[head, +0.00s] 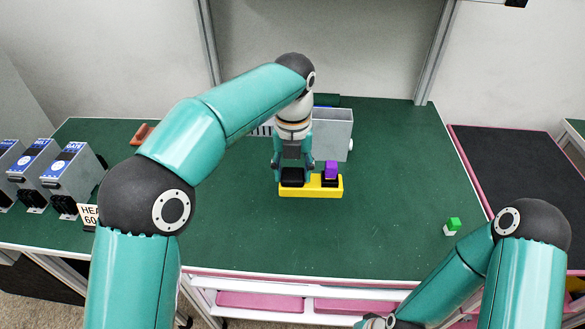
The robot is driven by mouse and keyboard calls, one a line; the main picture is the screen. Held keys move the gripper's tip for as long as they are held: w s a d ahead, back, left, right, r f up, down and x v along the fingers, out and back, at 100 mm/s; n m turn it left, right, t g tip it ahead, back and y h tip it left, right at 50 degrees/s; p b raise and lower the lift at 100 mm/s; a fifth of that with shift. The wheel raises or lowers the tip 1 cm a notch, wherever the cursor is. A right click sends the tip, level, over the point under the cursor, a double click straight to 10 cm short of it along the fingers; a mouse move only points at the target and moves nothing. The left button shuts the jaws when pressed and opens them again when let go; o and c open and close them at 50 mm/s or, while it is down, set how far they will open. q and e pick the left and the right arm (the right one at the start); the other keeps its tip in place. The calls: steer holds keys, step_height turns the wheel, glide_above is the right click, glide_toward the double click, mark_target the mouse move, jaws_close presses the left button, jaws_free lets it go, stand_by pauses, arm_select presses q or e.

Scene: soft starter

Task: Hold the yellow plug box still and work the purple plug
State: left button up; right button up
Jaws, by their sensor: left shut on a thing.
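The yellow plug box (312,191) lies on the green table top, near the middle. It carries a dark block at its left and a dark socket at its right. The purple plug (331,168) stands upright at the right socket. My left gripper (292,174) points down over the left part of the box and is shut on the box's dark left block. The fingertips partly hide that block. My right arm comes in at the lower right, and its gripper is out of the picture at the bottom edge.
A grey box (332,132) stands behind the yellow box. Grey units (72,175) with blue labels stand at the left. A small green and white block (452,226) lies at the right. The table (385,215) is clear right of the yellow box.

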arm_select(q)
steer(key=shift+f+b, duration=3)
steer(key=shift+f, duration=2.75)
arm_select(e)
step_height(320, 180, down, 6)
steer(key=shift+c, duration=0.2)
